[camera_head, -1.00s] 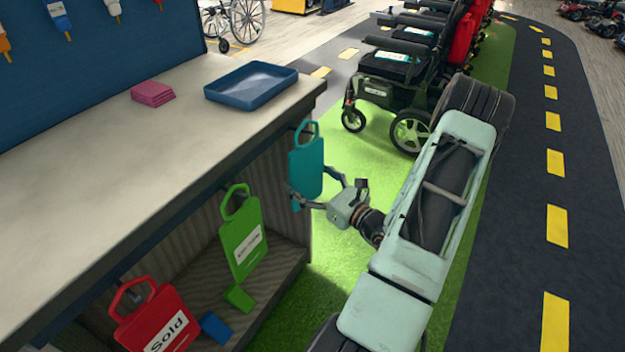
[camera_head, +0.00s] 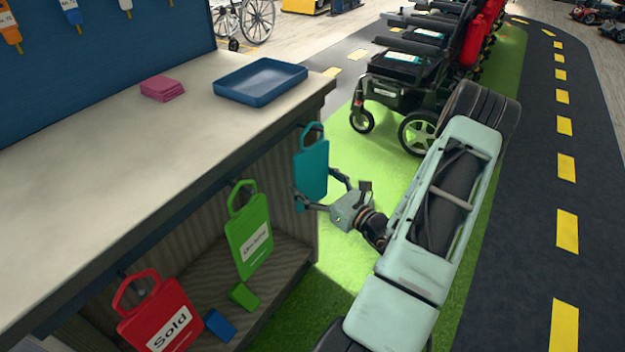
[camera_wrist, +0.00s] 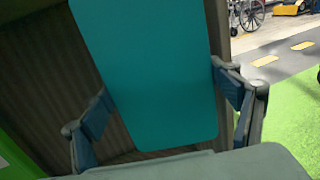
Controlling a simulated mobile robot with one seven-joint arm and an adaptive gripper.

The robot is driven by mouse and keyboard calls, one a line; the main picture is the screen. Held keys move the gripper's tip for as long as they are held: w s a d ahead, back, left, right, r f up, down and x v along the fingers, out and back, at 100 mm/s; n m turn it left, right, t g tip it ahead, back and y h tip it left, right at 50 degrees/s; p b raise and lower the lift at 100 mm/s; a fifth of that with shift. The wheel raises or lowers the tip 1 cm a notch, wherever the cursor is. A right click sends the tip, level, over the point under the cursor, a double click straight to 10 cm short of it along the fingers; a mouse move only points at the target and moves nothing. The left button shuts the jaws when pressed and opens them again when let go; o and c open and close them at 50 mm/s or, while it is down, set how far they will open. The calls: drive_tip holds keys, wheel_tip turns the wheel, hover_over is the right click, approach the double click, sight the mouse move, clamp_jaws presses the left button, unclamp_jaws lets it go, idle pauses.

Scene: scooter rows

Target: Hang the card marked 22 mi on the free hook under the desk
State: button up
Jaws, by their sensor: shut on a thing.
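A teal card (camera_head: 311,172) with a loop handle hangs upright at the right end of the desk (camera_head: 120,140), just under the top's edge. My gripper (camera_head: 321,198) is shut on the card's lower part, a finger at each side edge. The wrist view shows the card's plain teal face (camera_wrist: 150,70) between the fingers (camera_wrist: 165,112); no marking is readable. The handle is close to a dark hook (camera_head: 299,126) under the desk; I cannot tell whether it is around it. A green card (camera_head: 248,235) and a red card marked Sold (camera_head: 160,318) hang further left.
A green block (camera_head: 244,295) and a blue block (camera_head: 220,325) lie on the low shelf. A blue tray (camera_head: 260,82) and pink cards (camera_head: 162,90) are on the desk top. Scooters (camera_head: 410,95) stand behind my arm. Green floor lies right of the desk.

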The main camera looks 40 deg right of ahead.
drive_tip(key=o, duration=1)
drive_tip(key=s+d, duration=0.1)
drive_tip(key=s, duration=1.1)
drive_tip(key=shift+d, duration=0.3)
